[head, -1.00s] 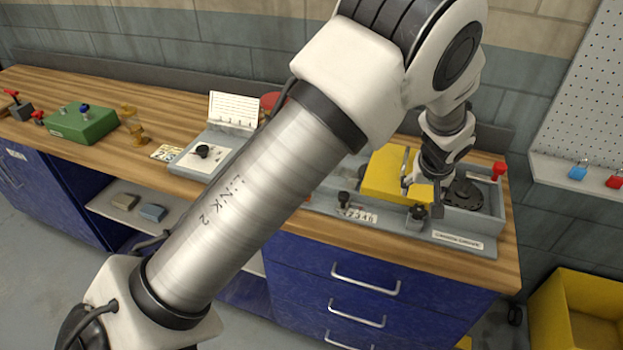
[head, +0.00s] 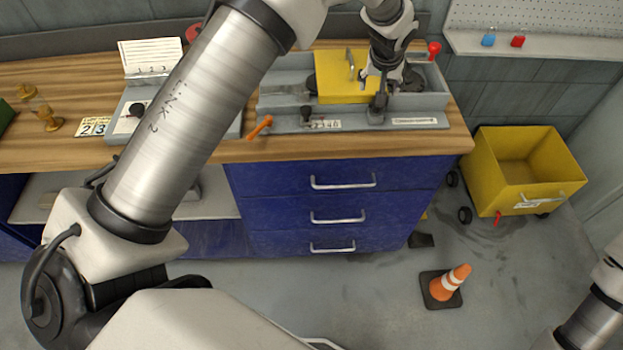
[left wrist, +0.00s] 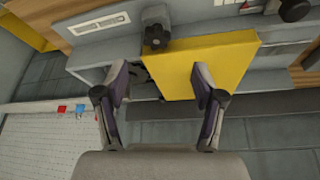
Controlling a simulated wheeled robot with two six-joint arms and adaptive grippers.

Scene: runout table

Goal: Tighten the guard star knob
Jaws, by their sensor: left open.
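The guard star knob (left wrist: 155,36) is dark and sits on a grey block at the front of the grey fixture (head: 280,100). My left gripper (left wrist: 158,80) is open and empty. In the left wrist view the knob lies ahead of the gap between its fingers, apart from them. In the head view the gripper (head: 378,92) is just above the knob. My right gripper is out of view.
A second black knob (head: 306,113) and an orange handle (head: 260,127) are at the fixture's front left. A red knob (head: 434,48) stands at its back right. A yellow cart (head: 490,180) and a traffic cone (head: 447,287) are on the floor.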

